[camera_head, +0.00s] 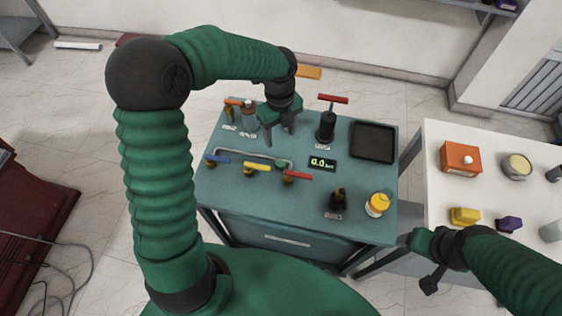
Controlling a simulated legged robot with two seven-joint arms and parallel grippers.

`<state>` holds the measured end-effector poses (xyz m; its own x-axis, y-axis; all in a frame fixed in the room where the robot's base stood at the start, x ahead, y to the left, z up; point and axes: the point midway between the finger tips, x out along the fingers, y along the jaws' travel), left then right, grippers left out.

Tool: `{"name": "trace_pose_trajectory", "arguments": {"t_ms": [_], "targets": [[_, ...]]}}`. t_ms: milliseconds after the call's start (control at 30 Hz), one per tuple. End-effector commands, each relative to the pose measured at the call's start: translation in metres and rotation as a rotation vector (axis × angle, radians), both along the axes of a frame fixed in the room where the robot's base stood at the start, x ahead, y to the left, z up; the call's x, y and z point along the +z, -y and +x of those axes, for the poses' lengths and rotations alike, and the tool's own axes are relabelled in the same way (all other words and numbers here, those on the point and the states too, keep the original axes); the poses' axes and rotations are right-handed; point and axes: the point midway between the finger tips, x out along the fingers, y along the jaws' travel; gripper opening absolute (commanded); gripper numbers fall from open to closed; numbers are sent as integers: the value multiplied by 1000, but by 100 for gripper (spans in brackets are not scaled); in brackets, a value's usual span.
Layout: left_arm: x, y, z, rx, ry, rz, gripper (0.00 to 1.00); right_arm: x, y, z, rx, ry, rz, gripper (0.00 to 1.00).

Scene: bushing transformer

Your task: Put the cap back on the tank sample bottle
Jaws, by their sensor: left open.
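My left gripper (281,128) points down over the back left of the teal cabinet top, its green fingers apart, with nothing visible between them. At the front right stand a dark bottle (338,201) and a white-and-yellow bottle (377,205). I cannot tell which is the tank sample bottle, or make out a loose cap. My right gripper (427,262) is low beside the cabinet's right side, away from the bottles; its jaw gap is unclear.
A white table (430,190) with several objects is at right.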

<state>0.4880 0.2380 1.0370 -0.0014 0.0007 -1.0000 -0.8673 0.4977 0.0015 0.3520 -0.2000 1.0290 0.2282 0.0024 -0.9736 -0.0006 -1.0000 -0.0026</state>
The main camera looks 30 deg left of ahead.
Motion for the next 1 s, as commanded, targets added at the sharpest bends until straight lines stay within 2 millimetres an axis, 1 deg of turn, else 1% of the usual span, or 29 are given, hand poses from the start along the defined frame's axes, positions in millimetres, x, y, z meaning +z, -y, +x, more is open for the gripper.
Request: {"name": "trace_pose_trajectory", "arguments": {"t_ms": [33, 200, 300, 400, 500, 800, 867, 1000], "targets": [[-12, 1, -1, -1, -5, -2, 59, -1, 0, 0, 1, 0, 0, 75], [-50, 3, -1, -2, -4, 0, 59, -2, 0, 0, 1, 0, 0, 75], [-69, 5, -1, -3, -3, 3, 59, -2, 0, 0, 1, 0, 0, 75], [-82, 5, -1, -1, -2, 3, 59, -2, 0, 0, 1, 0, 0, 75], [-88, 4, 0, -1, 1, 3, 59, -3, 0, 0, 0, 0, 0, 75], [-91, 1, -1, 0, 0, 1, 59, -3, 0, 0, 1, 0, 0, 75], [-96, 2, -1, 0, -2, 1, 59, -3, 0, 0, 1, 0, 0, 75], [-121, 3, -1, -1, -3, 1, 59, -3, 0, 0, 1, 0, 0, 75]]}}
